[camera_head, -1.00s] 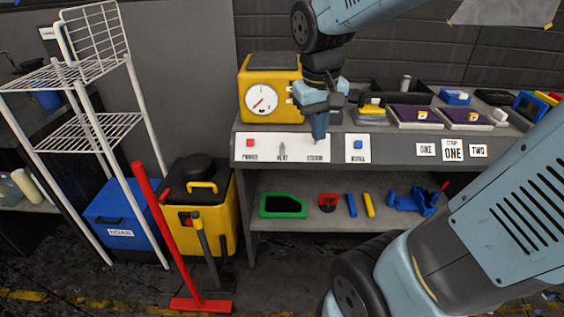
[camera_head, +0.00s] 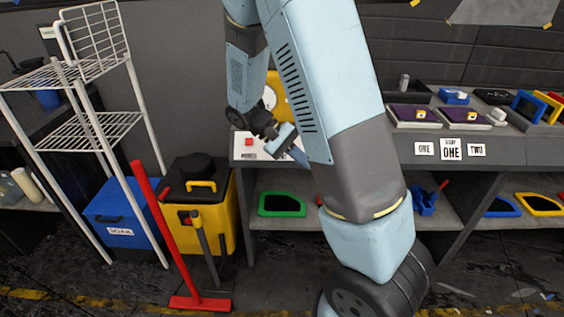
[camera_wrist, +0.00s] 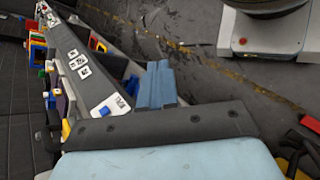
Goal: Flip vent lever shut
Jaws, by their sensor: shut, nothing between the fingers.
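The vent lever is not visible now; in the head view my arm and gripper cover its place on the white front panel (camera_head: 240,153). A red button (camera_head: 249,142) shows at the panel's left end. My gripper (camera_head: 302,158) is at the panel, just right of the red button, with its fingers angled down and to the right. In the wrist view its blue fingers (camera_wrist: 156,85) are together and empty, beside the bench front. I cannot tell whether they touch the lever.
My arm spans the middle of the head view. The yellow machine with a dial (camera_head: 282,100) is mostly hidden behind it. A blue button (camera_wrist: 104,112) shows in the wrist view. A white wire rack (camera_head: 90,130), yellow bin (camera_head: 225,205) and red-handled tool (camera_head: 150,195) stand left.

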